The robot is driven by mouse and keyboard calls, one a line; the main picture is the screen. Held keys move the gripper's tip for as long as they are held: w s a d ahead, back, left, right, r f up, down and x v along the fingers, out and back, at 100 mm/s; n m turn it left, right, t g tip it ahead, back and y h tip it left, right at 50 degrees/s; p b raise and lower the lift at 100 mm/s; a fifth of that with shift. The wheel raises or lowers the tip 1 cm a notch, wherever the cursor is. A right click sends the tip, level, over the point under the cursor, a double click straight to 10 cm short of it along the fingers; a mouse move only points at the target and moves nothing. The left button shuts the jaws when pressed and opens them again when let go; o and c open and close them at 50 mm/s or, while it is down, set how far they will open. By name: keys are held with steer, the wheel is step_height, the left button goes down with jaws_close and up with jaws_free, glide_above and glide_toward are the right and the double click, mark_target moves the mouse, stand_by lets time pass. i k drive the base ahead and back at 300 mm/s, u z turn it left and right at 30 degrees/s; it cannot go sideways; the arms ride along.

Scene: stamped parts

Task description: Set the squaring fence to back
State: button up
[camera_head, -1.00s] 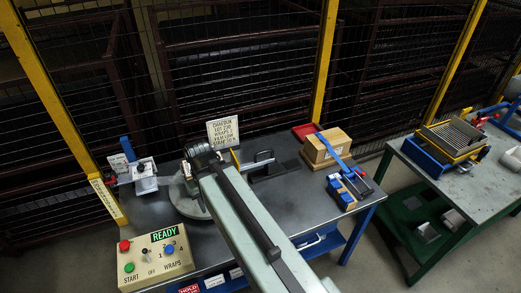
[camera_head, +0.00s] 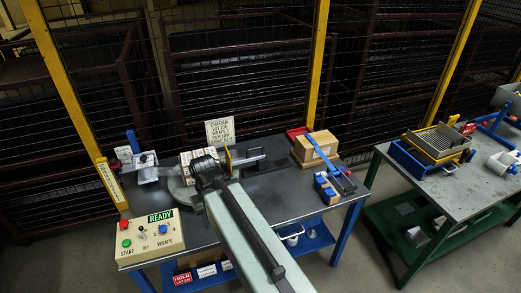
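A fence-like part, a yellow upright plate (camera_head: 228,158) with a dark bar (camera_head: 248,157) running right from it, stands on the grey workbench (camera_head: 292,197). I cannot tell for certain that this is the squaring fence, or its setting. My gripper (camera_head: 207,172) is at the far end of my arm, over the bench and just left of and in front of that part. The wrist hides its fingers, so its opening is not visible. A round grey plate (camera_head: 181,196) lies partly behind my gripper, with a pale stack (camera_head: 187,157) beside it.
A control box (camera_head: 150,238) with a READY display stands front left. A printed sign (camera_head: 220,131) stands at the back. A second bench (camera_head: 466,189) stands farther right, across a floor gap.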

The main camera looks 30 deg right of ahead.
mark_target(262, 161)
steer(key=u, duration=0.3)
steer(key=i, duration=1)
steer(key=z, duration=0.05)
